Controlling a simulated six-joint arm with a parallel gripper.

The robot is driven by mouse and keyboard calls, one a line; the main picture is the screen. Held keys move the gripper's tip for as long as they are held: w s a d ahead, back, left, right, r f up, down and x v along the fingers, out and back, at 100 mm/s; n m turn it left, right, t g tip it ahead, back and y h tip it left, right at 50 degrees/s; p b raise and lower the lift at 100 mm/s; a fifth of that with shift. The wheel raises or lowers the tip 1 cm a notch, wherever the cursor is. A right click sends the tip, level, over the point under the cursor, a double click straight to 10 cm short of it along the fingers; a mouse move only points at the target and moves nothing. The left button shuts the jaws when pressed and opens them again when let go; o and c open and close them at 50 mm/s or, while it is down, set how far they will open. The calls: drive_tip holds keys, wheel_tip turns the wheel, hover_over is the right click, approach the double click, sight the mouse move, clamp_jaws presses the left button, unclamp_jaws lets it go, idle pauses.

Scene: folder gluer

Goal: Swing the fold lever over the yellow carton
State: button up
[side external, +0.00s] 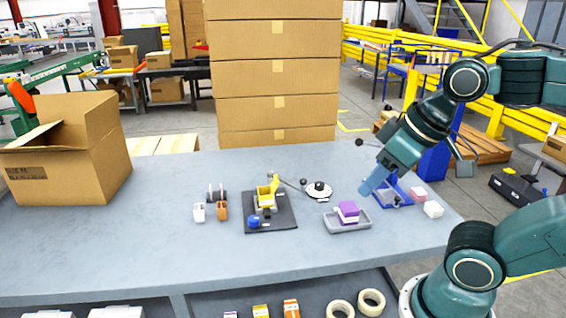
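A yellow carton (264,199) stands on a dark square base plate (283,220) in the middle of the table. A thin lever arm (289,184) reaches from the top of this fixture to the right and ends near a dark knob (303,182); it looks like the fold lever, swung out away from the carton. A blue round part (254,221) sits at the front left of the plate. My gripper (368,188) is to the right of the fixture, tilted down to the left above the table, apart from the lever. Its fingers overlap in this view, so their opening is unclear.
A white disc with a black knob (319,190) lies right of the lever. A grey tray (340,225) holds purple and white blocks. A blue tray (407,204) and small pink (417,194) and white blocks (433,209) lie at right. An open cardboard box (70,165) stands far left.

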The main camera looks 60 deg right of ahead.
drive_tip(key=shift+w+d+r, duration=0.7)
drive_tip(key=shift+w+r, duration=0.15)
drive_tip(key=shift+w, duration=1.2)
drive_tip(key=n+g, duration=0.2)
drive_tip(key=g, duration=0.3)
hover_over(303, 183)
wheel_tip(303, 183, down, 11)
drive_tip(key=shift+w+d+f+g, duration=0.3)
drive_tip(key=shift+d+f, duration=0.15)
drive_tip(key=shift+d, duration=0.05)
drive_tip(key=shift+f, duration=0.15)
drive_tip(key=shift+f, duration=6.75)
drive_tip(key=shift+c, duration=0.4)
